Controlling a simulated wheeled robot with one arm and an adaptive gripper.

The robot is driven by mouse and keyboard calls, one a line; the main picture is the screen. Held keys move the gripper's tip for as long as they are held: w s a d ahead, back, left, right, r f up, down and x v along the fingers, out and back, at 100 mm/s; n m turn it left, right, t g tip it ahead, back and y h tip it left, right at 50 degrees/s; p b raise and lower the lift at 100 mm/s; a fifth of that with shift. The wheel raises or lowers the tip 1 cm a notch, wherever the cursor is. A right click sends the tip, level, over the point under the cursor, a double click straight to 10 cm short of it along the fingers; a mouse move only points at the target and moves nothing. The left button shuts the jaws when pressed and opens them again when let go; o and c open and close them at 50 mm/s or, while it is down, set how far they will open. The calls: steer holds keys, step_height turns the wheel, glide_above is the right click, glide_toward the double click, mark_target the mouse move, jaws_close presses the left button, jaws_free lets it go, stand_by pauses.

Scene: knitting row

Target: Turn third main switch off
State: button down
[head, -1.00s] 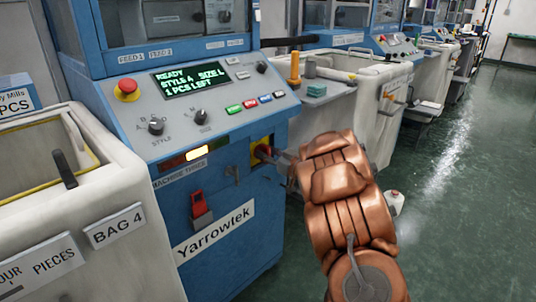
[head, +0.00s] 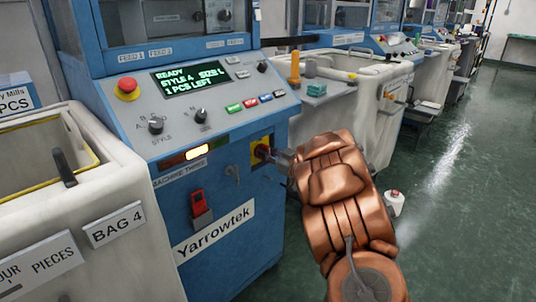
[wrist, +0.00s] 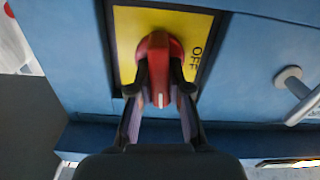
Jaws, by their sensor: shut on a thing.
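The main switch is a red rotary handle (wrist: 159,68) on a yellow plate (wrist: 127,42) with the word OFF to its right in the wrist view. In the head view the red handle (head: 261,152) shows on the right end of the blue machine's front. My gripper (wrist: 160,88) is shut on the red handle, one finger on each side. A white mark on the handle points to the bottom of the wrist view. In the head view my gripper (head: 272,153) reaches the switch from the right. The machine's label (head: 180,174) starts with MACHINE and its last word looks like THREE.
The blue machine has a lit screen (head: 190,78) reading READY and a red emergency button (head: 127,88). A red-handled part (head: 201,205) hangs on the front. A cream bin (head: 95,235) stands at left. Green floor (head: 440,220) is open at right.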

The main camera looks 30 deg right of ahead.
steer(key=n, duration=0.1)
steer(key=n+b, duration=0.1)
steer(key=n, duration=0.2)
steer(key=shift+f+b, duration=0.25)
steer(key=shift+b, duration=0.1)
steer(key=n+b, duration=0.2)
steer(key=n, duration=0.2)
steer(key=shift+a, duration=0.15)
steer(key=n+b, duration=0.3)
steer(key=n, duration=0.1)
steer(key=shift+s+f, duration=0.1)
steer(key=shift+f, duration=0.1)
steer(key=shift+a+n+b, duration=0.1)
steer(key=shift+n+b, duration=1.1)
steer(key=shift+n, duration=0.9)
steer(key=c, duration=1.1)
jaws_free()
steer(key=shift+r, duration=0.1)
steer(key=v, duration=1.2)
